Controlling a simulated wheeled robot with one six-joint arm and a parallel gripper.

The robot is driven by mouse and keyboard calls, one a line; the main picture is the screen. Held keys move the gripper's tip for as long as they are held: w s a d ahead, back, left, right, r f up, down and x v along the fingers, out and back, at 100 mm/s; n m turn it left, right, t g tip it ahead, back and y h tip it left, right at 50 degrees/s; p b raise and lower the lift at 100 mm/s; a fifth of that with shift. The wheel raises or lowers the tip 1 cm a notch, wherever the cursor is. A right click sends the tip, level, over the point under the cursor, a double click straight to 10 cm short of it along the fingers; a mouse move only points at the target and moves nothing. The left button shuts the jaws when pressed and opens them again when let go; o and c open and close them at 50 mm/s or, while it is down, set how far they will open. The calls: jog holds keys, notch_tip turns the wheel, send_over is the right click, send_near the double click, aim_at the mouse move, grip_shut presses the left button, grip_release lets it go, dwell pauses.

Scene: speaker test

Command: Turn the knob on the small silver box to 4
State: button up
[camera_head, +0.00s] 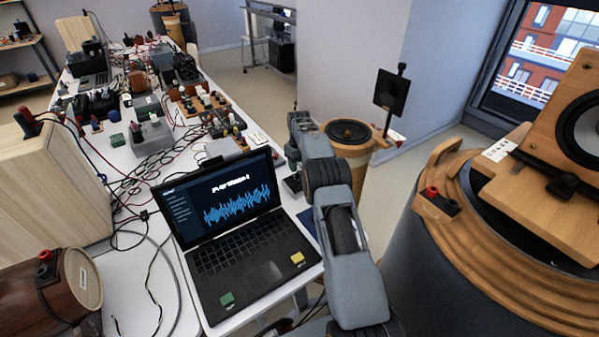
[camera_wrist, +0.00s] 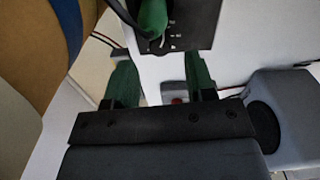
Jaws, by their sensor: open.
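My gripper (camera_wrist: 160,64) is open in the wrist view, its two green fingers apart with nothing held between them. Beyond the fingertips, at the top, is a dark panel (camera_wrist: 207,18) with small white marks. A green knob-like part (camera_wrist: 153,18) stands on it, cut off by the frame edge. This looks like the small silver box's top, but I cannot read the setting. In the head view a small silver box (camera_head: 292,185) sits at the table edge right of the laptop, partly hidden by my arm. My fingers are not clear there.
An open laptop (camera_head: 245,255) showing a blue waveform fills the table's front. Cables and several devices crowd the table behind it. A wooden drum-like stand (camera_head: 350,134) is behind my arm, and a large wooden-rimmed one (camera_head: 450,250) is at right. A grey speaker-like box (camera_wrist: 290,110) is right of my gripper.

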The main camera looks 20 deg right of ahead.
aim_at(299, 172)
jog(key=shift+f, duration=1.85)
jog(key=shift+c, duration=0.5)
jog(key=c, duration=0.7)
jog(key=shift+d, duration=0.1)
jog(key=shift+c, duration=0.6)
